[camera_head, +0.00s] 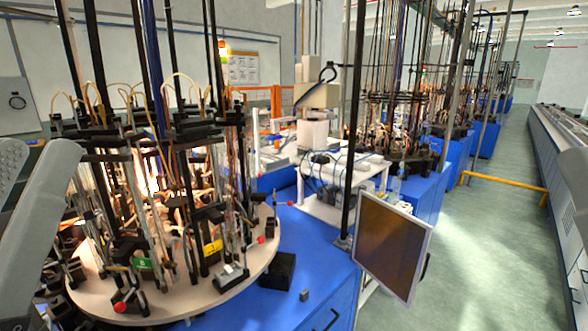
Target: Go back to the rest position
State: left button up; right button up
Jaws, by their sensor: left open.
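My left arm comes in at the left edge as a pale grey link. My left gripper (57,284) shows as small dark parts low at the left, beside the rim of the round machine plate (190,298). It is open, and I see nothing held in it. It is hard to separate from the black fixtures behind it. My right gripper is not in view.
The round sealing machine, with glowing flames, tubes and black posts, fills the left. Its blue base (325,270) has a black block (277,271) on it. A tilted monitor (391,246) stands to the right. Green floor (490,240) is clear beyond it.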

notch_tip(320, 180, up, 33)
jog(key=p, duration=3)
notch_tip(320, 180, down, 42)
jog(key=b, duration=4.2)
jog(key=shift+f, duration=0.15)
